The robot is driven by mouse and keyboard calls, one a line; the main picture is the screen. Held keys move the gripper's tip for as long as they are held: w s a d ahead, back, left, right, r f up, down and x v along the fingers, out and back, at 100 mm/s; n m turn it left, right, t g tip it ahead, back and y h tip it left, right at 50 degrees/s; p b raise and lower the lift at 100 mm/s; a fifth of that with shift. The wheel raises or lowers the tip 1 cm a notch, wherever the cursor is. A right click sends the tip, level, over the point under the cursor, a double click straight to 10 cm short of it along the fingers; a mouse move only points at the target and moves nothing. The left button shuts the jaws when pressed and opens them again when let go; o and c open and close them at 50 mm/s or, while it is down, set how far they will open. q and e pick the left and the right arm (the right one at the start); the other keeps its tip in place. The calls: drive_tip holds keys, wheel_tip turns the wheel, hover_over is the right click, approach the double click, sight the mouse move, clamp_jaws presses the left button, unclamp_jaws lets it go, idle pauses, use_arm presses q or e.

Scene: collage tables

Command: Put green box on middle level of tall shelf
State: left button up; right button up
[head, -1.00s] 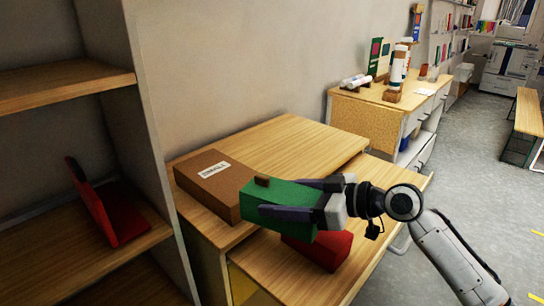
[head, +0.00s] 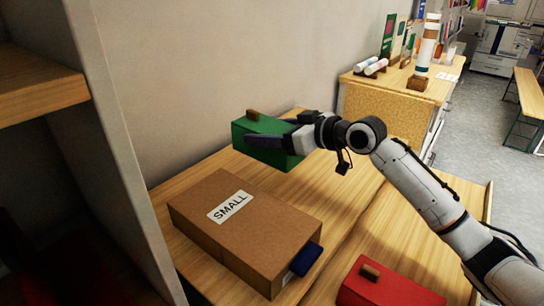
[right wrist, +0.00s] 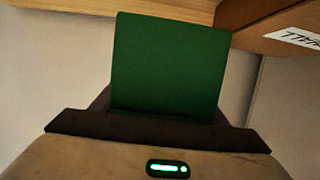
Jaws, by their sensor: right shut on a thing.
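The green box (head: 262,152), with a small brown handle on top, is held in the air by my right gripper (head: 268,136). The dark fingers are closed along its sides. In the right wrist view the green box (right wrist: 170,65) sticks out beyond the dark fingers (right wrist: 150,130). The tall shelf stands at the left of the head view, with its pale side panel (head: 118,130) and one wooden board (head: 35,85) visible. Its lower part is dark and cut off. My left gripper is not in view.
A brown box (head: 225,245) labelled SMALL lies on the wooden table (head: 345,205), with a dark blue item at its right end. A red box (head: 390,290) lies near the front. A further table (head: 400,90) holds rolls. Between shelf and green box is a bare wall.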

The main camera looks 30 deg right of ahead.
drive_tip(key=f, duration=0.5)
drive_tip(key=shift+s+f, duration=0.2)
drive_tip(key=shift+f, duration=0.2)
wheel_tip(320, 180, down, 4)
drive_tip(key=shift+r+b, duration=0.1)
drive_tip(key=shift+b, duration=0.2)
drive_tip(key=shift+f, duration=0.2)
drive_tip(key=o, duration=1.1)
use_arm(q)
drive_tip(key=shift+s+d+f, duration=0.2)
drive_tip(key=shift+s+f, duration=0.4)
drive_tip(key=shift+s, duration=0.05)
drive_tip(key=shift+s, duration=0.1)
use_arm(e)
drive_tip(key=shift+r, duration=0.1)
